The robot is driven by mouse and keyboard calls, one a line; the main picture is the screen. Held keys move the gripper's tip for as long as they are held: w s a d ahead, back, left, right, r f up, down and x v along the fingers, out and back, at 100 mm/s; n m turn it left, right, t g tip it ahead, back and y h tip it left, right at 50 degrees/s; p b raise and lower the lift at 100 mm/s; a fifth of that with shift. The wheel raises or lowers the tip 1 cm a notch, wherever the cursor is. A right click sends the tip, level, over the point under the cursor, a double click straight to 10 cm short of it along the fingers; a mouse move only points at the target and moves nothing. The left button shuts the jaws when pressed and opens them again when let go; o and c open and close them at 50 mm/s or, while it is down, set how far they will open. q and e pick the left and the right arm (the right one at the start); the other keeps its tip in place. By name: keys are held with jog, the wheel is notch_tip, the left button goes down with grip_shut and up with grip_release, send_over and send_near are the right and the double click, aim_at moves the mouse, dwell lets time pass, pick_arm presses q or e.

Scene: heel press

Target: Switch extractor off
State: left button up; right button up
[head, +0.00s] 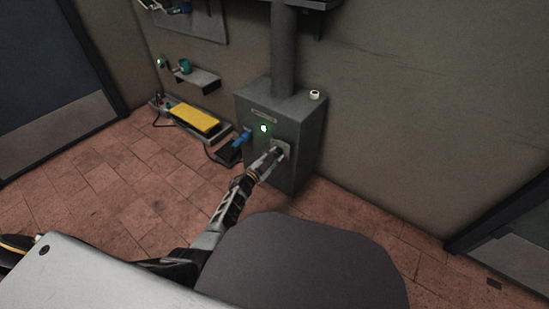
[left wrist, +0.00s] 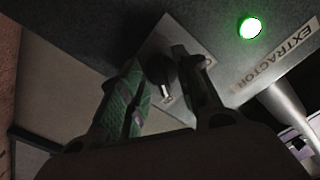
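The extractor (head: 252,108) is a grey metal box against the wall with a duct rising from its top. Its lamp (head: 263,128) glows green, and the lamp also shows in the left wrist view (left wrist: 250,27), beside the EXTRACTOR label (left wrist: 272,57). A dark rotary knob (left wrist: 160,69) with a pale pointer mark sits on a light plate (left wrist: 178,107). My left gripper (head: 277,152) is at the box's front. In the left wrist view its open fingers (left wrist: 158,58) stand either side of the knob; I cannot tell whether either touches it. My right gripper is not in view.
A small white roll-like object (head: 314,95) stands on top of the box. A blue-and-black pedal (head: 236,146) and a yellow-topped unit (head: 195,119) are on the floor left of it. A wall shelf (head: 197,80) holds a teal mug (head: 185,66). The tiled floor at left is clear.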

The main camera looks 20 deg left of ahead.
pick_arm(q)
jog(key=shift+w+d, duration=0.15)
jog(key=shift+w, duration=0.2)
grip_shut()
